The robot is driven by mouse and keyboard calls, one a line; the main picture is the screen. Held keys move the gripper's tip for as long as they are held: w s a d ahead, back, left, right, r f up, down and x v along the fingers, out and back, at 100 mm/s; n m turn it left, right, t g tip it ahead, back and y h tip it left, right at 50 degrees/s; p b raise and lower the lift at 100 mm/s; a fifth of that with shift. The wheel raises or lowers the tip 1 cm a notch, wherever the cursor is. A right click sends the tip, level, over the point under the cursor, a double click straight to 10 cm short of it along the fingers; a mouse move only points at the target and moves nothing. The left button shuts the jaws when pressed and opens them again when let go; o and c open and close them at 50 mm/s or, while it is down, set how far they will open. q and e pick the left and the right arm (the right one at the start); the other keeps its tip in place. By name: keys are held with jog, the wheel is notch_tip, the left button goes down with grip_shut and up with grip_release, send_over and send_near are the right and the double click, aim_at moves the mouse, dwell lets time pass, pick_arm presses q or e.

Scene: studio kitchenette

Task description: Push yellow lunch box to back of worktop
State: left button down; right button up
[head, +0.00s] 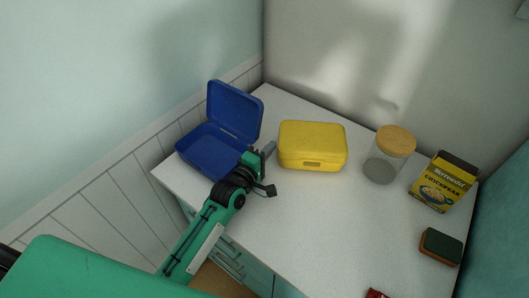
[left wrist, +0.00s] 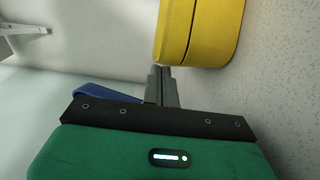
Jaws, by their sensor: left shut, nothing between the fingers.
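The yellow lunch box (head: 312,146) lies closed on the white worktop (head: 300,215), a little back from its middle, with its latch side facing me. My left gripper (head: 268,150) is shut and empty at the left end of the box, with its fingertips close to that side. In the left wrist view the shut fingers (left wrist: 161,80) point at the lower edge of the yellow lunch box (left wrist: 200,30). I cannot tell whether they touch it. My right gripper is in neither view.
An open blue lunch box (head: 233,110) stands left of my gripper, partly behind it. To the right are a glass jar with a wooden lid (head: 394,140), a chickpeas box (head: 440,185) and a sponge (head: 441,246). A red item (head: 376,294) lies at the front edge. Walls close the back.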

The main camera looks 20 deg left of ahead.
aim_at(281, 149)
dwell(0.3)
pick_arm(q)
jog(key=shift+s+d+p, duration=0.15)
jog(key=shift+d+p, duration=0.3)
jog(key=shift+d, duration=1.1)
jog(key=shift+s+a, duration=0.1)
